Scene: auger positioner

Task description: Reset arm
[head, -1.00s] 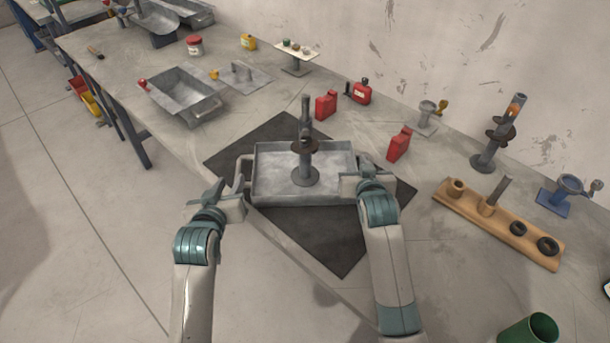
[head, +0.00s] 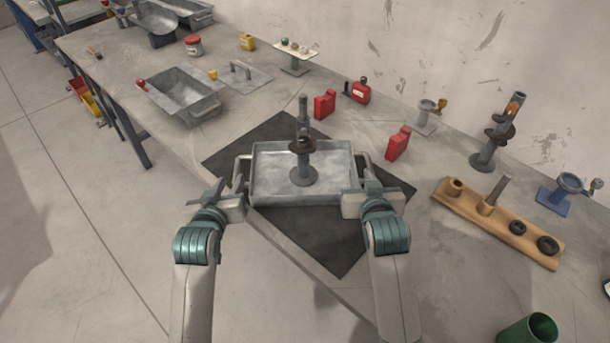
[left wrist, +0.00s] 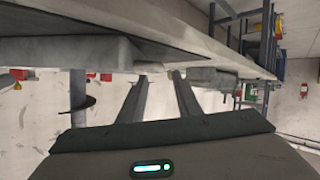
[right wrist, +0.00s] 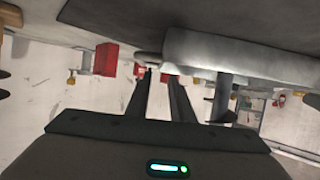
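A grey metal tray (head: 270,180) with side handles lies on a dark mat (head: 250,135). A dark upright post with a round base (head: 304,176) and a collar stands inside it. My left gripper (head: 222,190) is just in front of the left handle (head: 240,168); whether it touches is unclear. In the left wrist view its fingers (left wrist: 160,80) are apart with nothing clearly between them. My right gripper (head: 366,188) is just in front of the right handle (head: 363,165). In the right wrist view its fingers (right wrist: 160,76) are also apart, with no held object visible.
A wooden rack (head: 497,222) with rings is further right. A green cup (head: 528,332) is at the lower right. A grey bin (head: 183,97) is at the left.

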